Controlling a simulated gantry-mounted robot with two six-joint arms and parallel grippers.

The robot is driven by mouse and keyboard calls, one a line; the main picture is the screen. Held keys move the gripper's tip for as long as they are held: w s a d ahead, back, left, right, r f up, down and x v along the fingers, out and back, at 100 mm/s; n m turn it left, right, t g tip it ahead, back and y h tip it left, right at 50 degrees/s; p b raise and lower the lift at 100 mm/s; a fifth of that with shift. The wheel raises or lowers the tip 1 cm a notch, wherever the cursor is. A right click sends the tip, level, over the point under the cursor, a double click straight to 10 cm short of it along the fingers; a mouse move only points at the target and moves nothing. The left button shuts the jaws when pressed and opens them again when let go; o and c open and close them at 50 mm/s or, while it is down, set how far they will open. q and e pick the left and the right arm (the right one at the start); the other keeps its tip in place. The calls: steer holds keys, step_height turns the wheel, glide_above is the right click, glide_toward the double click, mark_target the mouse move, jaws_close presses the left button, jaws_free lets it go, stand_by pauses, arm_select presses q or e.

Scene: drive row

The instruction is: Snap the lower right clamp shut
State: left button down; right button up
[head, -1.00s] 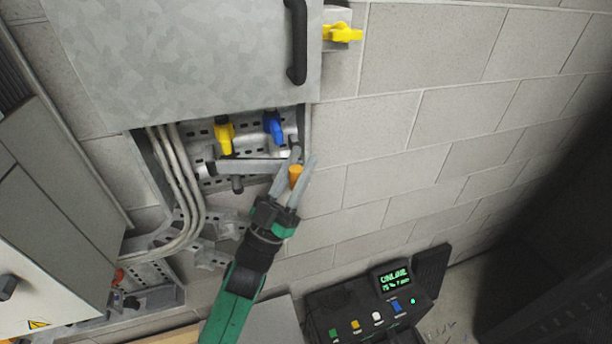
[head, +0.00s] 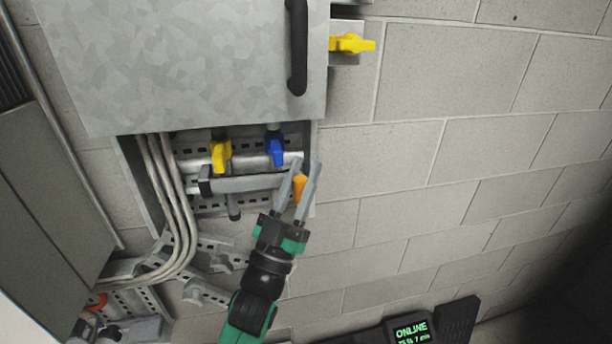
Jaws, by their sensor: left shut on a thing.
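My left gripper (head: 304,180) reaches up from the bottom to the lower right corner of the open cabinet bay. Its two grey fingers are shut around a small orange piece (head: 299,188), which seems to be the tip of the lower right clamp. The rest of that clamp is hidden behind the fingers, so I cannot tell its angle. My right gripper is not in view.
A blue handle (head: 274,149) and a yellow handle (head: 221,155) sit just above the bar. The grey cabinet door (head: 190,65) with a black pull (head: 297,50) overhangs the bay. Cables (head: 175,195) run down its left side.

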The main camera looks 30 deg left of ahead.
arm_select(q)
steer(key=c, duration=0.6)
jaws_free()
steer(key=shift+s+a+f+y, duration=0.2)
steer(key=shift+a+y, duration=0.1)
steer(key=shift+a, duration=0.45)
steer(key=v, duration=1.1)
steer(key=shift+s+b, duration=0.25)
steer(key=shift+b, duration=0.05)
steer(key=shift+d, duration=0.15)
